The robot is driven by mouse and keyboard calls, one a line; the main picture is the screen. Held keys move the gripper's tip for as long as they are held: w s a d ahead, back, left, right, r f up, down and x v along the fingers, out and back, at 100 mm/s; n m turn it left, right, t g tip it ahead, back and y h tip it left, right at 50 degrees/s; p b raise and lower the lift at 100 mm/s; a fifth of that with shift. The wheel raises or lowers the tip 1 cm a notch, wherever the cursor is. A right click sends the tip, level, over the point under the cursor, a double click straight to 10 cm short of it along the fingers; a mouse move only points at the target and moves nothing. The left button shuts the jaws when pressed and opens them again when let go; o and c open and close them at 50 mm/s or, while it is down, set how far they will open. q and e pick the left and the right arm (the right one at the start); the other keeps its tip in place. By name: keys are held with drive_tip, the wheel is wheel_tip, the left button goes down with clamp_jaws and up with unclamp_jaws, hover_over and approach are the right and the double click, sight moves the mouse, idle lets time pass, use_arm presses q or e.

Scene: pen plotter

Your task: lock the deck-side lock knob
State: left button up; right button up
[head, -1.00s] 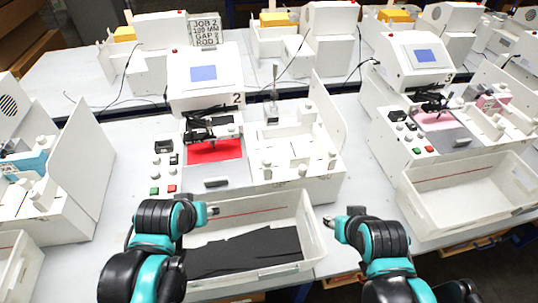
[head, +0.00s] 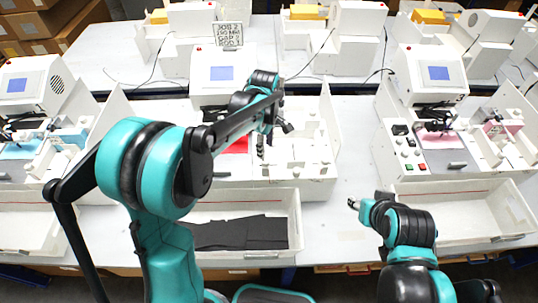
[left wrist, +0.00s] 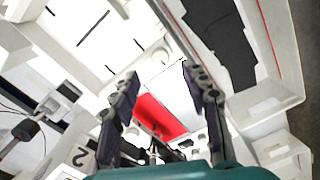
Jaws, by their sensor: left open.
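The white plotter station (head: 318,185) is in the middle of the head view, with several small white knobs on its right-hand deck. One white knob (head: 300,168) stands near the deck's front edge; I cannot tell which is the deck-side lock knob. My left gripper (head: 273,141) is open and points down over the deck, right of the red sheet (head: 236,146). In the left wrist view its two dark fingers (left wrist: 158,72) are spread apart with nothing held between them. My left arm hides part of the plotter. My right gripper (head: 355,203) is low, right of the front bin; its fingers are too small to read.
A white bin (head: 296,222) with black sheets (head: 240,233) stands in front of the plotter. A tall white side panel (head: 328,118) borders the deck on the right. Another plotter (head: 430,75) stands to the right, with bare table between. A sign (head: 228,37) stands behind.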

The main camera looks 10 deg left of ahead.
sight(266, 160)
use_arm(q)
wheel_tip(266, 160, down, 7)
drive_tip(key=shift+b, duration=0.4)
clamp_jaws()
